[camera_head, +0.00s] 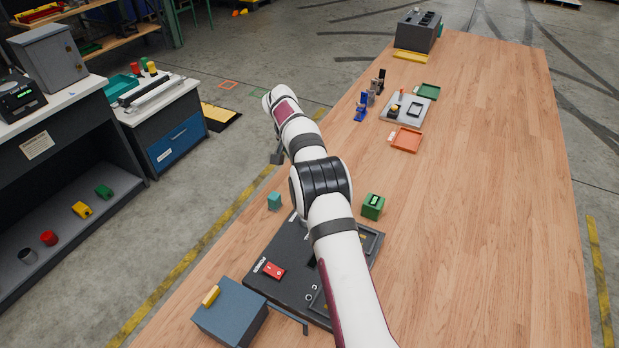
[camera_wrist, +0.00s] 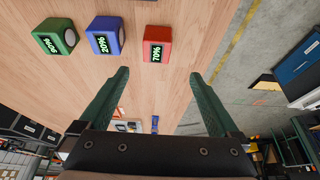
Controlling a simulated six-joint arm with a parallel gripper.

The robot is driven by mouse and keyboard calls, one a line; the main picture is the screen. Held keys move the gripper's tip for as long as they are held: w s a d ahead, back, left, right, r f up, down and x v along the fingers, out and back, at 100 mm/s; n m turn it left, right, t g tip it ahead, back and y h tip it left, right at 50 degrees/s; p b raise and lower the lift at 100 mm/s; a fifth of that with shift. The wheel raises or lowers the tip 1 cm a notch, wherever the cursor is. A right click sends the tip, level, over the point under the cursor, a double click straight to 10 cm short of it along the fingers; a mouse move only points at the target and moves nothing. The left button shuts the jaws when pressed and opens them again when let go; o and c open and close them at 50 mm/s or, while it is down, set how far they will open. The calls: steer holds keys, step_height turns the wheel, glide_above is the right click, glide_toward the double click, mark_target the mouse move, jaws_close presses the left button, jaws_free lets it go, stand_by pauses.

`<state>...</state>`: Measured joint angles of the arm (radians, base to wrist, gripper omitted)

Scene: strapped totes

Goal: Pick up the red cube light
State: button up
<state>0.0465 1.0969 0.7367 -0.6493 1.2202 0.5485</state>
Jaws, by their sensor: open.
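The red cube light (camera_wrist: 157,44) sits on the wooden table in the wrist view, with a dark display reading 70%. My gripper (camera_wrist: 158,78) is open and empty, its two dark green fingers wide apart. The red cube lies beyond the fingertips, roughly in line with the gap and not touched. A blue cube light (camera_wrist: 107,35) showing 20% and a green cube light (camera_wrist: 56,37) showing 90% sit to its left. In the head view the green cube light (camera_head: 372,206) shows right of my arm. I cannot see the red and blue cubes there; my arm covers part of the table.
A dark panel (camera_head: 262,247) with a red power switch (camera_head: 272,270) lies near my arm's base. A blue-grey box (camera_head: 230,313) stands left of it, and a teal block (camera_head: 274,201) sits near the table's left edge. The table's right side is clear.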

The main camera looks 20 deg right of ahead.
steer(key=x, duration=0.7)
steer(key=s+x, duration=0.1)
steer(key=x, duration=0.2)
steer(key=shift+w+f, duration=0.1)
steer(key=shift+f, duration=0.4)
jaws_close()
